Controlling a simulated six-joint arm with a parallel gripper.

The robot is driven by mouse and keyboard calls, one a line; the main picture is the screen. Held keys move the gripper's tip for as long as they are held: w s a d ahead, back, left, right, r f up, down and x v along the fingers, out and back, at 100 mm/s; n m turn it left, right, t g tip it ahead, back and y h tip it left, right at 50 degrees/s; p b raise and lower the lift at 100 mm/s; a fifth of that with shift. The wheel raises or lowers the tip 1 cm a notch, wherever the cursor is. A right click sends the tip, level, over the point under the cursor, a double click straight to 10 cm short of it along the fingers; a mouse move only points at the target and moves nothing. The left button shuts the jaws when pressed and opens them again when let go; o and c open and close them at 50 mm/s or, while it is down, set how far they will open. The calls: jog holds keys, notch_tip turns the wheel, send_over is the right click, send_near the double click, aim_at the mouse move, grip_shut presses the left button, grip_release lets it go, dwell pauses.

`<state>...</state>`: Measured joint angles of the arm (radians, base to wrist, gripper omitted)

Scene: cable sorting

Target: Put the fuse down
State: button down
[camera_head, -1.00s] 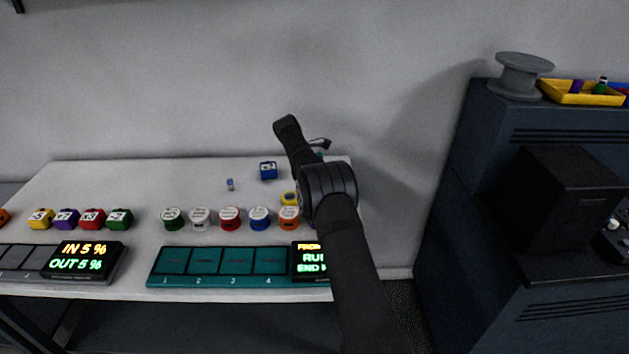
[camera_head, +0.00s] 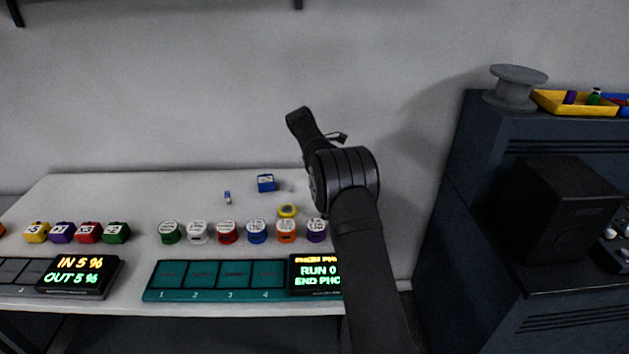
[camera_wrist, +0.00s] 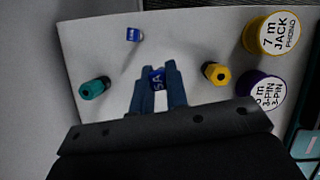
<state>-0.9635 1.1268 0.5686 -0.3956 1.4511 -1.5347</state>
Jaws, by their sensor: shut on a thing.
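In the wrist view my gripper (camera_wrist: 157,88) is shut on a small blue fuse (camera_wrist: 157,80) marked "5A", which sits between the two fingertips. The light tabletop (camera_wrist: 195,35) is below it. I cannot tell whether the fuse touches the table.
In the wrist view a teal piece (camera_wrist: 93,88) lies left of the fingers, a yellow piece (camera_wrist: 215,73) right, and a small blue-and-white piece (camera_wrist: 134,35) above. Yellow (camera_wrist: 272,34) and purple (camera_wrist: 262,92) spools stand at right.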

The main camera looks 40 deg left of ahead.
jog(key=w+d+r, duration=0.2)
jog(key=d+r, duration=0.2)
jog(key=d, duration=0.2)
jog(key=w+d+f+m+g+h, duration=0.15)
jog(key=d+f+m, duration=0.3)
jog(key=d, duration=0.45)
jog(key=w+d+f+m+g, duration=0.25)
jog(key=d+m, duration=0.25)
jog(key=d, duration=0.5)
jog(key=w+d+f+m+g, duration=0.1)
jog(key=w+d+f+m, duration=0.3)
jog(key=d, duration=0.5)
jog(key=s+d+f+m+g+y, duration=0.1)
jog(key=s+d+f+m, duration=0.2)
jog(key=d+m, duration=0.2)
jog(key=s+d+f+m+g+y, duration=0.1)
jog(key=s+d+m, duration=0.3)
jog(key=d, duration=0.7)
jog(key=s+d+f+m+g+y, duration=0.1)
jog(key=s+d+f+m+y, duration=0.1)
jog(key=s+d+f+m, duration=0.2)
jog(key=d+m, duration=0.2)
jog(key=d, duration=0.2)
jog(key=shift+f+m, duration=0.35)
